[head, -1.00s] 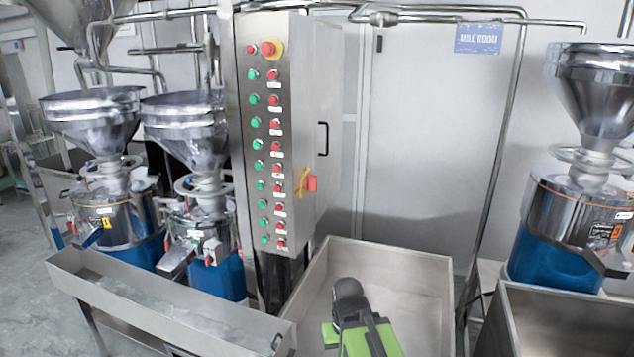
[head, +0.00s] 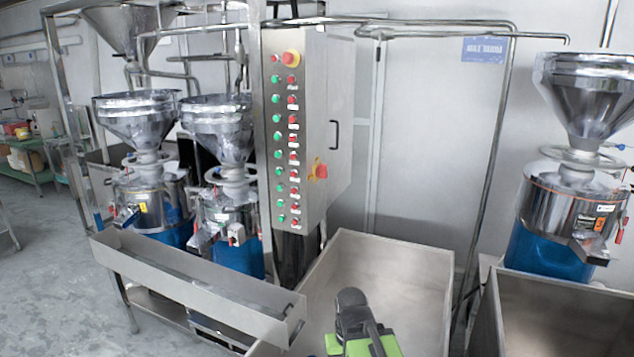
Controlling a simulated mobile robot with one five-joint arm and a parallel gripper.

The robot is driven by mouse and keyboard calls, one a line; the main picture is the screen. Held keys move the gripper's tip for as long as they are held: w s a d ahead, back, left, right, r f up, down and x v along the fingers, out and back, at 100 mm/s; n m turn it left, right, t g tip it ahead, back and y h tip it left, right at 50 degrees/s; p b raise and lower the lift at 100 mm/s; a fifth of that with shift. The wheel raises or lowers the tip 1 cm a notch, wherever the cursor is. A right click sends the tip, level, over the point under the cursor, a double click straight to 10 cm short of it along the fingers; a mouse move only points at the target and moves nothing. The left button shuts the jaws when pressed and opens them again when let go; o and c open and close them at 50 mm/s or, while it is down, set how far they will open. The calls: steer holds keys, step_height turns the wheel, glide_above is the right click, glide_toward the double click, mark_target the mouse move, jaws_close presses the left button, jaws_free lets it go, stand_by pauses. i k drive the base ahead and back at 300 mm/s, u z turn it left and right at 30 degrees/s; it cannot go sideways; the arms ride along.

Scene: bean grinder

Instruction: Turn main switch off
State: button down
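The steel control cabinet (head: 328,100) stands left of centre in the head view. On its right side face, low down, is a red switch handle (head: 321,171) on a yellow plate, which looks like the main switch. Its exact turn angle is too small to read. My black and green arm (head: 356,320) shows at the bottom centre, in front of and well below the switch. It is apart from the cabinet. The fingers of my gripper cannot be seen.
An open steel bin (head: 395,262) lies below the switch. A steel trough (head: 190,280) stands at left. Grinders (head: 232,215) stand left, another (head: 570,215) right.

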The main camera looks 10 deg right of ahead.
mark_target(321, 172)
steer(key=z, duration=0.2)
steer(key=i, duration=0.65)
steer(key=z, duration=0.65)
steer(key=k, duration=0.05)
steer(key=u, duration=2.8)
steer(key=k, duration=1.2)
steer(key=z, duration=0.6)
steer(key=i, duration=1)
steer(key=u, duration=0.15)
